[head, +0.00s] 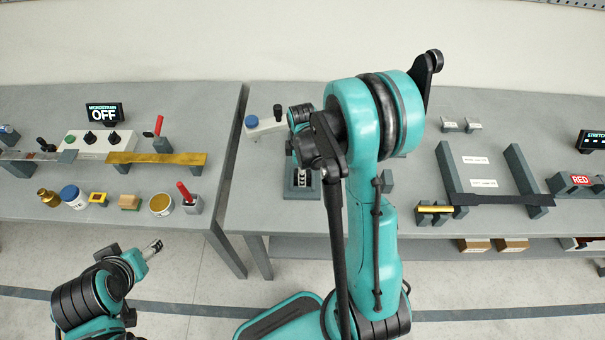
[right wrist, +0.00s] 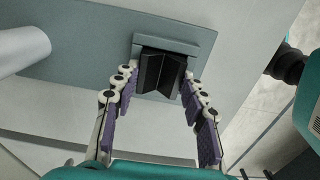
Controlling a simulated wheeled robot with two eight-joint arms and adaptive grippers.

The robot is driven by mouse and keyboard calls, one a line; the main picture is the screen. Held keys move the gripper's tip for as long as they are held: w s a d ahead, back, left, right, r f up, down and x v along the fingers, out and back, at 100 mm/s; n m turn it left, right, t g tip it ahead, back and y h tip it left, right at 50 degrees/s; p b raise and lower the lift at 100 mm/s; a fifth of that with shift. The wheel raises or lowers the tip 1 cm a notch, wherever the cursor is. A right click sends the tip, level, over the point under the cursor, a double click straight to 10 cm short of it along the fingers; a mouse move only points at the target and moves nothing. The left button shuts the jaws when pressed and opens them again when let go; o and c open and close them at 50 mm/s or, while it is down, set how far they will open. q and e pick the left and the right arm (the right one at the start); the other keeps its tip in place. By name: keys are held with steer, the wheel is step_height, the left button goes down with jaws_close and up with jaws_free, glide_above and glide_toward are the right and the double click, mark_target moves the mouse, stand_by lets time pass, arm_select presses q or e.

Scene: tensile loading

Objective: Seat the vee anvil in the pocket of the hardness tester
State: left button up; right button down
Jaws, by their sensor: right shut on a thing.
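The vee anvil (right wrist: 160,73) is a dark block with a V-shaped groove, in the upper middle of the right wrist view. My right gripper (right wrist: 160,85) is closed around its sides. A blue-grey raised block (right wrist: 181,44) borders the anvil on a flat blue-grey plate (right wrist: 85,75); I cannot tell whether the anvil is fully down in a pocket. In the head view my right arm hides that gripper and much of the area. My left gripper (head: 152,249) is over the floor, away from the benches, empty; its jaw gap is too small to judge.
A white cylinder (right wrist: 18,50) stands left of the right gripper. On the right bench, a dark frame (head: 484,200) and small grey supports stand right of my arm. The left bench (head: 215,107) holds several pots, tools and an "OFF" display (head: 104,113). A gap separates the benches.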

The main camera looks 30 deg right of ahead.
steer(key=shift+s+f, duration=0.1)
steer(key=shift+f, duration=0.05)
steer(key=c, duration=0.9)
jaws_free()
steer(key=shift+o, duration=0.2)
